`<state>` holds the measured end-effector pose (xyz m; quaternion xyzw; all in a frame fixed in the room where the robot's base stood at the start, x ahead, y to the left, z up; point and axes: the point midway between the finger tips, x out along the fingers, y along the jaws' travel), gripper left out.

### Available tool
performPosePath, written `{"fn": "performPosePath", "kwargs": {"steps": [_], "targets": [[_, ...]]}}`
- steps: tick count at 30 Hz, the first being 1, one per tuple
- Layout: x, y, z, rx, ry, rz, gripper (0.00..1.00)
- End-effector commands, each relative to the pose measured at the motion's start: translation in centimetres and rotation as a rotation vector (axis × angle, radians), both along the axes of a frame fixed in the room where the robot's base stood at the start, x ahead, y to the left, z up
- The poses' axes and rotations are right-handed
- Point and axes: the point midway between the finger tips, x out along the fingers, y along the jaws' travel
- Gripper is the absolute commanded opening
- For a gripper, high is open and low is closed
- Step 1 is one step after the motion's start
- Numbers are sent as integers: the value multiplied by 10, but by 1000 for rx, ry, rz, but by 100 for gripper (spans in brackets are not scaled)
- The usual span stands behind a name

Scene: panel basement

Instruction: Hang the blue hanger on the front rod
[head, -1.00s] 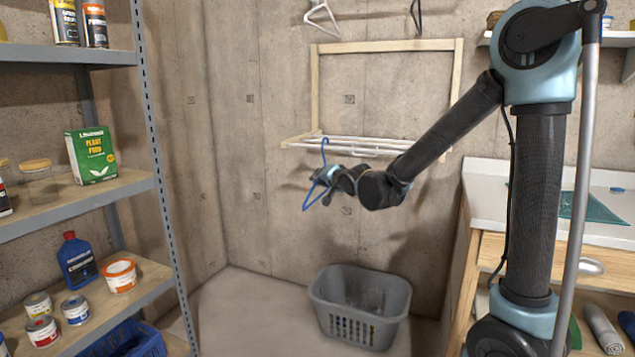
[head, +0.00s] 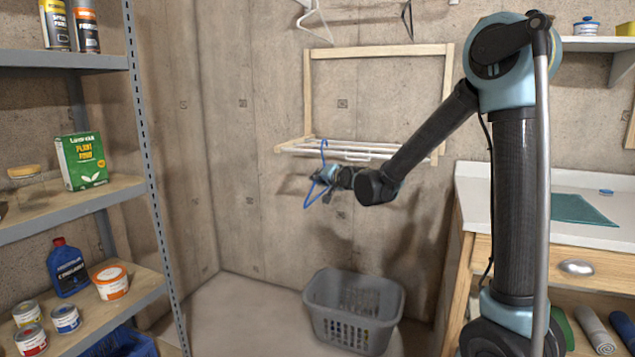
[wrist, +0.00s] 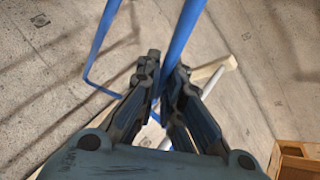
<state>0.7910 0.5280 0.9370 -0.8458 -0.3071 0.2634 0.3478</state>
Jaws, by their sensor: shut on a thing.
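The blue hanger (head: 309,196) is held in my gripper (head: 323,177) in front of the wall rack, with its hook pointing up. In the wrist view, the blue hanger (wrist: 182,32) runs between the two fingers of my gripper (wrist: 163,82), which are shut on it. The hook's top shows against the rack's rods (head: 350,149), near their left part and in front of them in the picture. I cannot tell whether the hook touches the front rod. The rack has a wooden frame (head: 380,52) on the concrete wall.
A grey laundry basket (head: 325,318) stands on the floor below. A metal shelf (head: 150,180) with cans, bottles and a green box is at the left. A white-topped workbench (head: 500,195) is at the right. A white hanger (head: 316,22) and a dark one hang above.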

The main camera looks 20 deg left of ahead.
Motion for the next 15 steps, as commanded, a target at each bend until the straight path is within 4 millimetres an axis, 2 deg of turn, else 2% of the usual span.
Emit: {"fn": "performPosePath", "kwargs": {"steps": [15], "targets": [[1, 0, -28, 0, 0, 0, 0]]}}
